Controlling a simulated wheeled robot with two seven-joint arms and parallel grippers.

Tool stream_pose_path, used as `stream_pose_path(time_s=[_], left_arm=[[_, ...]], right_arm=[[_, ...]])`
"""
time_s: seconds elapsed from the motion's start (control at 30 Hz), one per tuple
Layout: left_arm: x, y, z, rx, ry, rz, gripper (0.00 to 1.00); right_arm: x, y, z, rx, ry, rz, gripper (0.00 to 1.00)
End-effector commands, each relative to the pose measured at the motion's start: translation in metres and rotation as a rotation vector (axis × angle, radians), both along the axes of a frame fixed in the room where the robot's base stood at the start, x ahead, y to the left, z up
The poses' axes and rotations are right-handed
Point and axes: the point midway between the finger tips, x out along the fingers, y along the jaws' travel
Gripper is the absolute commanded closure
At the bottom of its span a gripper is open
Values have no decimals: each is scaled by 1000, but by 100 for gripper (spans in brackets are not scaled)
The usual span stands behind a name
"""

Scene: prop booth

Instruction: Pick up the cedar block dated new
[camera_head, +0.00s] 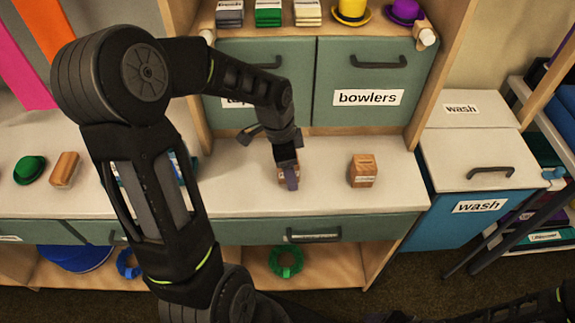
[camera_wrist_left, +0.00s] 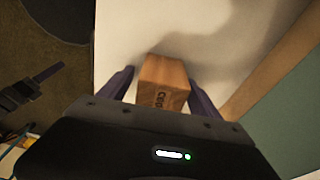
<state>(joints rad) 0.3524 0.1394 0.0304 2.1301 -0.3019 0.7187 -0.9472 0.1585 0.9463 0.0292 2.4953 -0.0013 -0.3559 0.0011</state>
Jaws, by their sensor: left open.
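A wooden block (camera_wrist_left: 163,82) sits on the pale counter between the two fingers of my left gripper (camera_wrist_left: 160,88), with dark lettering beginning "CED" on one face. The fingers are open on either side, and no grip shows. In the head view my left gripper (camera_head: 289,178) reaches down over this block, which it mostly hides. A second wooden block (camera_head: 362,172) stands to the right with a small label too small to read. A third wooden block (camera_head: 65,169) lies at the left. No date is readable. What looks like my right gripper (camera_wrist_left: 42,84) shows at the wrist view's left, its jaw state unclear.
A green hat (camera_head: 29,170) sits on the counter at far left. Teal cupboard doors (camera_head: 367,85), one labelled bowlers, rise behind the counter. A wash bin (camera_head: 480,160) stands at the right. The counter between the two right blocks is clear.

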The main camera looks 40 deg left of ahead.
Motion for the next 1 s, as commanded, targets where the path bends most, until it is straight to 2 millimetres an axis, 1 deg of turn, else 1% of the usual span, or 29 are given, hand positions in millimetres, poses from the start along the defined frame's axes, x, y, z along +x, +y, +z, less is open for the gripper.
stream_pose_path(time_s=[0.47,0.57,1.0], left_arm=[[0,0,1,0,0,0,27],[0,0,1,0,0,0,34],[0,0,1,0,0,0,70]], right_arm=[[0,0,0,0,0,0,31],[0,0,0,0,0,0,31],[0,0,0,0,0,0,31]])
